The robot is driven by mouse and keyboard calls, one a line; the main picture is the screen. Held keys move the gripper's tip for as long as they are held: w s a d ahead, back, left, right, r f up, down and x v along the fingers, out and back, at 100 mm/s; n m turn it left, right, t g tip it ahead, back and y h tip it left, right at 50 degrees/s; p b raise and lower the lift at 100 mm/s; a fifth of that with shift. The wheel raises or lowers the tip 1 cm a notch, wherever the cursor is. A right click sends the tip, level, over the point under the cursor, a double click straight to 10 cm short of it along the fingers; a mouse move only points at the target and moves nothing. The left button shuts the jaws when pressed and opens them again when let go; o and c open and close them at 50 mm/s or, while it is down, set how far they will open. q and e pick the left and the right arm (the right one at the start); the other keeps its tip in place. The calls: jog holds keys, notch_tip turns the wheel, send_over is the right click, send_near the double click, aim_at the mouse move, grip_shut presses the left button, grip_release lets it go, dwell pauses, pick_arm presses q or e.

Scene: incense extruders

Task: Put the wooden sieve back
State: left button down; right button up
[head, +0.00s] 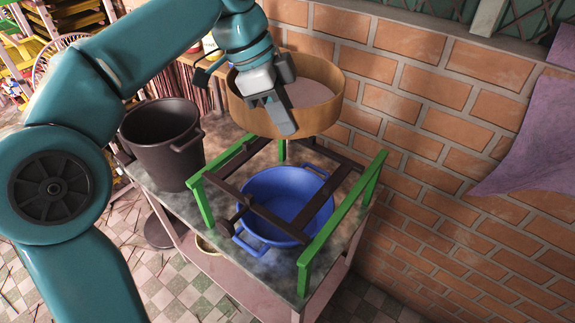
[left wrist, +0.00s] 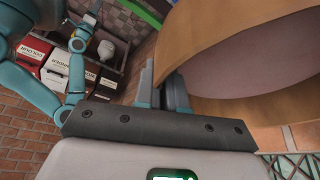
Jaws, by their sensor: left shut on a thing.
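The wooden sieve (head: 322,116) is a round, light-brown hoop with a pale mesh. My left gripper (head: 284,120) is shut on its near rim. It holds the sieve above and behind the rack, near the brick wall. In the left wrist view the sieve (left wrist: 232,60) fills the upper right, with its rim at the fingers of my left gripper (left wrist: 165,88). The rack (head: 368,181) has green side rails and dark crossbars, and stands over a blue basin (head: 285,190). I cannot tell whether the sieve touches the rack's far end. My right gripper is not in view.
A dark bucket (head: 160,148) stands on the table left of the rack. The table (head: 235,270) is narrow, and the brick wall (head: 440,130) is close behind it. A purple cloth (head: 530,140) hangs at the right. The left wrist view shows several boxes (left wrist: 60,75) on a shelf.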

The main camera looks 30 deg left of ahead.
pick_arm(q)
jog(key=shift+s, duration=0.15)
jog(key=shift+a, duration=0.2)
jog(key=shift+w+f, duration=0.2)
jog(key=shift+w, duration=0.05)
notch_tip(320, 180, down, 19)
jog(key=shift+s+f+b, duration=0.15)
jog(key=shift+f+b, duration=0.05)
jog(key=shift+b, duration=0.25)
jog(key=c, duration=1.6)
grip_release()
jog(key=shift+s, duration=0.1)
jog(key=shift+c, duration=0.2)
jog(key=o, duration=0.4)
